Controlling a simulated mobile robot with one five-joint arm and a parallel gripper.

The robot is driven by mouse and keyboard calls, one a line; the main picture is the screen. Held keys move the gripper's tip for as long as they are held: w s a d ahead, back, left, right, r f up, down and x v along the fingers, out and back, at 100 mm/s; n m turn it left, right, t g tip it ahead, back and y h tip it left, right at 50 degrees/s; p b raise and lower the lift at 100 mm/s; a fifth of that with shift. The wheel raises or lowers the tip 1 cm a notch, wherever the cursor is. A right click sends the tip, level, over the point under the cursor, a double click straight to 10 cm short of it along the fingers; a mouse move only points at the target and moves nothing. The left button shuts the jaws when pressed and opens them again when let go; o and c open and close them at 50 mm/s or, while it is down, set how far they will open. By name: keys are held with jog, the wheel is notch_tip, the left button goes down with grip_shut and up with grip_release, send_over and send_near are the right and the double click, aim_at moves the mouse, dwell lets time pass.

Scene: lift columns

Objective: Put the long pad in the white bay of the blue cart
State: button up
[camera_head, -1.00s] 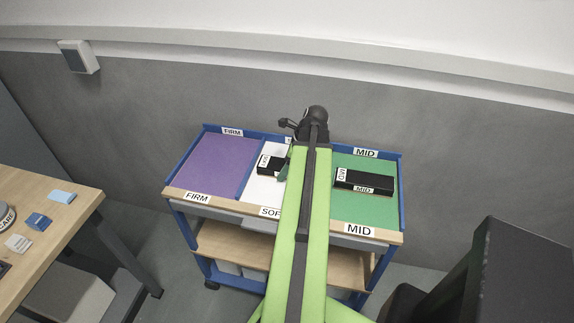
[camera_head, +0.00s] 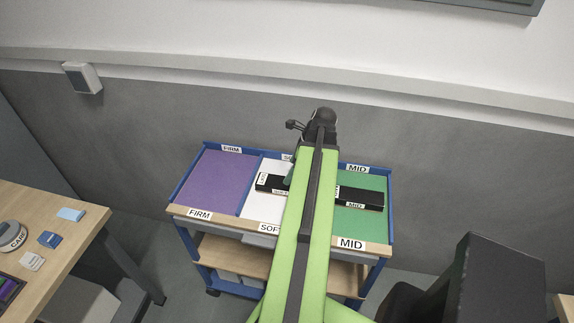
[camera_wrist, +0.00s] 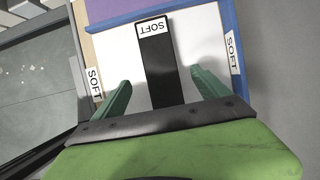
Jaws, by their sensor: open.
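The long black pad (camera_head: 268,184) with a white SOFT label lies in the white bay (camera_head: 261,207) of the blue cart (camera_head: 184,240). In the wrist view, the pad (camera_wrist: 160,70) lies lengthwise across the white floor of the bay (camera_wrist: 198,45). My gripper (camera_wrist: 161,79) is open, with one green finger on each side of the pad and white floor showing between each finger and it. In the head view, my green arm hides the pad's right end and part of the bay.
A purple FIRM bay (camera_head: 218,180) is to the left. A green MID bay (camera_head: 362,218) to the right holds another black pad (camera_head: 360,198). A wooden table (camera_head: 70,255) with small items stands at the left. The grey wall (camera_head: 130,130) is behind the cart.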

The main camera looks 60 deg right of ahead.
jog(key=p+v, duration=0.1)
jog(key=v, duration=0.1)
jog(key=shift+s+r, duration=0.15)
jog(key=shift+r, duration=0.2)
jog(key=w+a+f+n+g, duration=0.1)
jog(key=w+a+n+g, duration=0.2)
jog(key=w+a+n, duration=1.7)
jog(key=a+n, duration=0.2)
jog(key=a, duration=0.7)
jog(key=w+a+f+n+g+h+b, duration=0.1)
jog(key=w+a+n, duration=0.2)
jog(key=a, duration=0.7)
jog(key=w+a+f+n, duration=0.1)
jog(key=w+a+n, duration=0.1)
jog(key=a+n, duration=0.5)
jog(key=shift+w+a, duration=0.2)
jog(key=shift+a, duration=2.15)
